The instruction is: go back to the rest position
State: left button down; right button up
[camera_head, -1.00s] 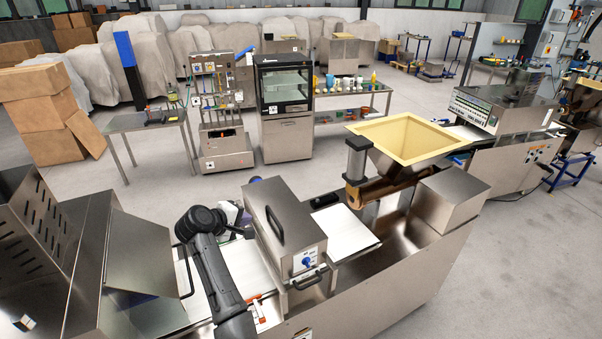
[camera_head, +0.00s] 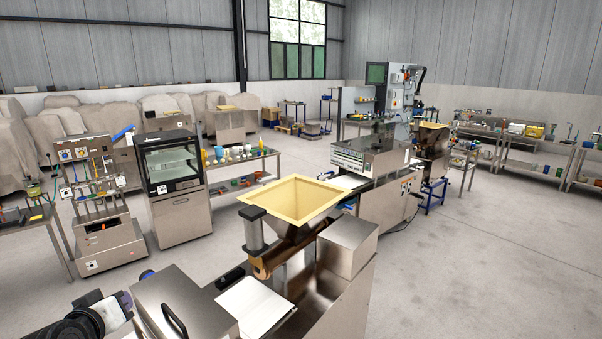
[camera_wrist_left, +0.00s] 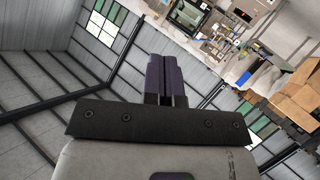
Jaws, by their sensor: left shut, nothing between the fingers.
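My left gripper (camera_head: 118,306) is low at the left of the head view, beside the steel housing of the dough machine (camera_head: 185,305). Part of my dark left arm enters from the bottom edge behind it. In the left wrist view the dark purple fingers of my left gripper (camera_wrist_left: 164,65) are together, with nothing between them. That view looks past the fingers at the roof, windows and a tilted part of the hall. My right gripper does not show in either view.
The machine's yellow-rimmed hopper (camera_head: 263,206) and white belt (camera_head: 256,306) stand right of my left gripper. A glass-fronted cabinet (camera_head: 181,214) and a tool stand (camera_head: 106,243) are behind. Open grey floor (camera_head: 480,270) lies to the right.

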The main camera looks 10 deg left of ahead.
pick_arm(q)
jog(key=s+d+f+m+g+h+p, duration=0.1)
jog(key=s+d+f+m+g+p, duration=0.1)
jog(key=s+d+f+m, duration=0.5)
jog(key=s+d+f+m+g+h+p, duration=0.1)
jog(key=s+d+f+p, duration=0.1)
jog(key=s+d+f, duration=0.65)
jog(key=s+d+f+g+p, duration=0.1)
jog(key=s+d+f+g, duration=0.1)
jog(key=s, duration=0.3)
jog(key=s+d+f+m+g, duration=0.1)
jog(key=s+f+g, duration=0.1)
jog(key=s+f, duration=0.3)
jog(key=s+d+f+g+h+p, duration=0.1)
jog(key=s+d+f+g, duration=0.1)
jog(key=s, duration=0.5)
jog(key=shift+d+f+m+g+p, duration=0.3)
jog(key=shift+d+f, duration=0.05)
jog(key=shift+f, duration=0.45)
jog(key=shift+w, duration=0.1)
